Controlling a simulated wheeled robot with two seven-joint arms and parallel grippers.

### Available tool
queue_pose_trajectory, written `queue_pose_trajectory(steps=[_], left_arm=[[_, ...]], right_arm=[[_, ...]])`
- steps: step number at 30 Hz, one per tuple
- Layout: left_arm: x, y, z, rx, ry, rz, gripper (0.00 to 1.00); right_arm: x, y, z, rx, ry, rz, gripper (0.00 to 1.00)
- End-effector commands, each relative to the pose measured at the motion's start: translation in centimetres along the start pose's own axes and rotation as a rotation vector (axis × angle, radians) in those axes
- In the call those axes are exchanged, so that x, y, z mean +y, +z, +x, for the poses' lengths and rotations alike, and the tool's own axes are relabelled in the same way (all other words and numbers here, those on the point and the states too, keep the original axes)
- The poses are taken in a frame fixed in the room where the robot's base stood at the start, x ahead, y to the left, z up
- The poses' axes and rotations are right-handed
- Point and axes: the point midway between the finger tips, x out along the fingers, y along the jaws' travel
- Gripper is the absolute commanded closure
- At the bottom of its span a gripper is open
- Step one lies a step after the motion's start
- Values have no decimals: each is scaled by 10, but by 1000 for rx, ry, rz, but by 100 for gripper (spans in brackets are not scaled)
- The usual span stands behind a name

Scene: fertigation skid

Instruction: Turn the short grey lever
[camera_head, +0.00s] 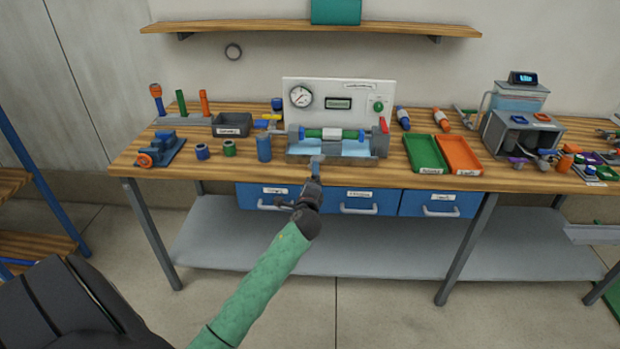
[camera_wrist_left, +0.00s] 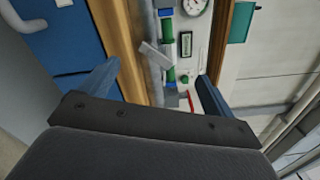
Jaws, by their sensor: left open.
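The skid (camera_head: 330,150) stands at the middle of the bench, with a green and blue pipe section across it and a white panel behind. My left gripper (camera_head: 315,176) is just in front of the skid at the bench's front edge. In the left wrist view its jaws (camera_wrist_left: 155,88) are open and empty, with the lever beyond them, apart. My right gripper is not in view.
A red handle (camera_head: 383,125) is at the skid's right end. A blue cylinder (camera_head: 264,149) stands close on the left. Green (camera_head: 424,153) and orange (camera_head: 457,154) trays lie to the right. Blue drawers (camera_head: 360,201) are under the bench top.

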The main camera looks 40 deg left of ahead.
Motion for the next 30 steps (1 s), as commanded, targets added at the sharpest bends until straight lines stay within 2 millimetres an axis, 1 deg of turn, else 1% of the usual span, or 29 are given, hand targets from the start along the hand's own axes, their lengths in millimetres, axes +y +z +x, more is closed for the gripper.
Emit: queue_pose_trajectory(steps=[1, 3, 6, 9, 13, 20, 21, 23, 24, 26, 28, 29, 30], left_arm=[[3, -1, -9, 1, 1, -1, 11], [2, -1, -20, 1, 0, -1, 11], [2, -1, -32, 1, 0, 0, 11], [1, 0, -40, 0, 1, 0, 11], [0, 0, -45, 0, 1, 0, 11], [0, 0, -45, 0, 1, 0, 11], [0, 0, -45, 0, 0, 0, 19], [-4, 0, -44, -1, -3, -3, 31], [-11, 1, -41, -3, -9, -6, 38], [-27, 4, -36, -9, -24, -16, 50], [-55, 9, -25, -19, -54, -28, 64], [-70, 13, -20, -25, -70, -32, 68], [-92, 19, -12, -33, -95, -38, 68]], right_arm=[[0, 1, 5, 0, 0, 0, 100], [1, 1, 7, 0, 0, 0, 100], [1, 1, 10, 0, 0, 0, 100], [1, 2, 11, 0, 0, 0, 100], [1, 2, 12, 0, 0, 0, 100], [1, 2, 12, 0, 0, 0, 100], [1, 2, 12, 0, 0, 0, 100], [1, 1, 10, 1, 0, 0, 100], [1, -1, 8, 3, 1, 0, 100], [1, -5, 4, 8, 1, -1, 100], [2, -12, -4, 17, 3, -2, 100], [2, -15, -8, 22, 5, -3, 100], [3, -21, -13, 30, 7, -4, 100]])
